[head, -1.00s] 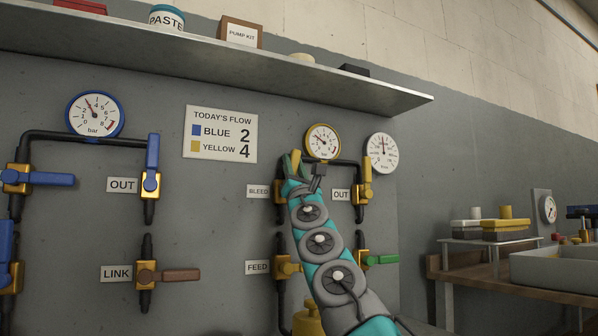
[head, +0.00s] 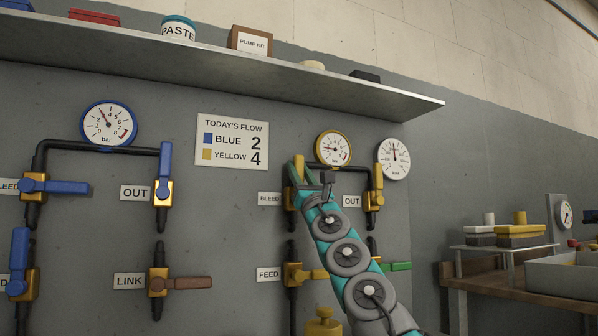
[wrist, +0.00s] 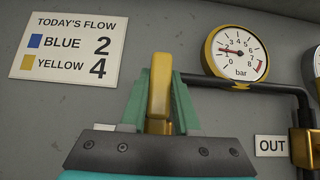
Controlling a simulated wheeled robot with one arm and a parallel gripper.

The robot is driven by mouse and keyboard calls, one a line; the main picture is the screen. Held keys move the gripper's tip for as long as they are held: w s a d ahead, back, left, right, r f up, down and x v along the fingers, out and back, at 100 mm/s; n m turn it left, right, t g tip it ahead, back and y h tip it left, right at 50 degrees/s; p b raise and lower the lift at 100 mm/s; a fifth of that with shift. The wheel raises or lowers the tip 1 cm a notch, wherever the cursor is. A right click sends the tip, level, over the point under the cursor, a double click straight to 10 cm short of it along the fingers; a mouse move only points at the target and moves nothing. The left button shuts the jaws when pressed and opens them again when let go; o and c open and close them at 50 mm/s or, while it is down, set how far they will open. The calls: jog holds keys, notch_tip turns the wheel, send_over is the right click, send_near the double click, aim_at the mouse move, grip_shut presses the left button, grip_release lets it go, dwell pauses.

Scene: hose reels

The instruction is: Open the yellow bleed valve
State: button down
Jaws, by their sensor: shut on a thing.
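The yellow bleed valve's handle (wrist: 159,88) stands upright between my gripper's fingers in the wrist view. In the head view its top (head: 299,163) shows above the BLEED label (head: 269,199); my gripper hides much of the valve body. My gripper (head: 305,178) is shut on this handle, with a green finger on each side of it in the wrist view (wrist: 158,100). The yellow-rimmed gauge (head: 333,149) is just right of the handle, its needle pointing left, near 2 in the wrist view (wrist: 235,52).
The yellow OUT valve (head: 376,190) is close on the right, its handle upright. The yellow FEED valve (head: 293,274) is below, its handle sideways. A pipe (wrist: 285,89) runs right under the gauge. A shelf (head: 230,75) overhangs the wall; a workbench (head: 500,275) stands right.

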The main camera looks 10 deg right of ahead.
jog(key=c, duration=0.6)
grip_release()
jog(key=shift+c, duration=0.2)
jog(key=shift+s+d+f+b, duration=0.15)
jog(key=shift+s+f+b, duration=0.15)
jog(key=shift+b, duration=0.1)
jog(key=shift+b+v, duration=0.75)
jog(key=shift+v, duration=0.2)
jog(key=shift+b+v, duration=1.75)
jog(key=shift+v, duration=0.7)
